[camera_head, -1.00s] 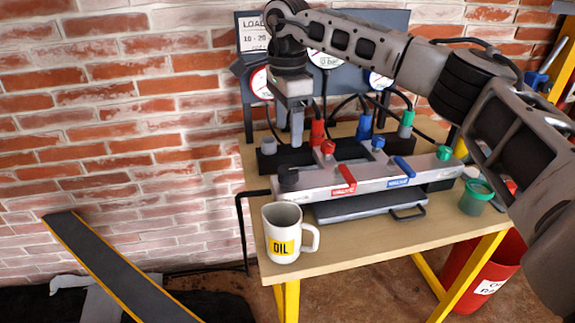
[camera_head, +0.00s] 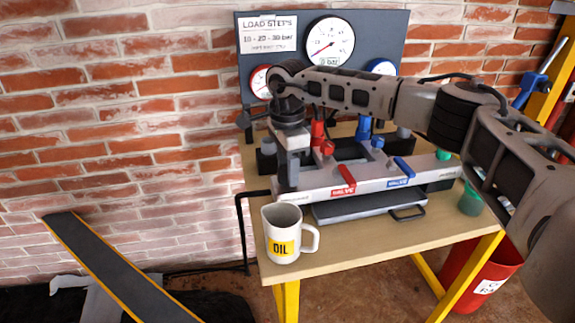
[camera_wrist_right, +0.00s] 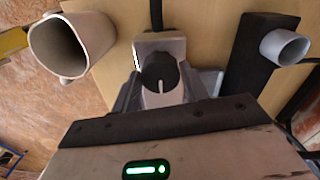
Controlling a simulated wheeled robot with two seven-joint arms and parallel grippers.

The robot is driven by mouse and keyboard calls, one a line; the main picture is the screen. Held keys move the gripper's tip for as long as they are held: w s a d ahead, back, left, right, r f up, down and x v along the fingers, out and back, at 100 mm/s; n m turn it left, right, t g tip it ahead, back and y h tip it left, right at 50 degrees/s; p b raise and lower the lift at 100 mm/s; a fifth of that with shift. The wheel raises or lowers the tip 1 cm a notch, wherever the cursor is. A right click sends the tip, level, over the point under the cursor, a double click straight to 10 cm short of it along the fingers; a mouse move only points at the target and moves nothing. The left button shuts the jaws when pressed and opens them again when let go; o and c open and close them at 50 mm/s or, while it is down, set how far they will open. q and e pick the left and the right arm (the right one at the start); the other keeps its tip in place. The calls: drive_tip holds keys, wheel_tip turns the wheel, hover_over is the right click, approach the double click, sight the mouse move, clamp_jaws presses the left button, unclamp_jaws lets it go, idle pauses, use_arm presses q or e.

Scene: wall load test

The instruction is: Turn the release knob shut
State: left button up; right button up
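The release knob (camera_wrist_right: 158,72) is black and round with a pale pointer mark, on the left end of the grey metal valve block (camera_head: 325,188). In the head view my right gripper (camera_head: 288,182) is down over that end and hides the knob. In the right wrist view the fingers of my right gripper (camera_wrist_right: 159,88) stand apart, one on each side of the knob. I cannot tell whether they touch it. My left gripper is not in view.
A white OIL mug (camera_head: 281,240) stands at the table's front left, close to the gripper. Red (camera_head: 345,178) and blue (camera_head: 403,168) valve levers lie along the block. A gauge panel (camera_head: 385,35) stands behind. A green cup (camera_head: 470,200) is at the right.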

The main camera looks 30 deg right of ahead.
drive_tip(key=c, duration=0.4)
drive_tip(key=shift+c, duration=0.2)
drive_tip(key=shift+m, duration=0.3)
drive_tip(key=m+p, duration=0.1)
drive_tip(key=m, duration=0.2)
drive_tip(key=shift+r+m, duration=0.1)
drive_tip(key=shift+m, duration=0.3)
drive_tip(key=m+p, duration=0.1)
drive_tip(key=m, duration=0.2)
drive_tip(key=shift+m, duration=0.3)
drive_tip(key=m+p, duration=0.1)
drive_tip(key=m, duration=0.4)
drive_tip(key=shift+p, duration=0.3)
drive_tip(key=shift+w+m+p, duration=0.1)
drive_tip(key=shift+m+p, duration=0.45)
drive_tip(key=shift+m, duration=1.85)
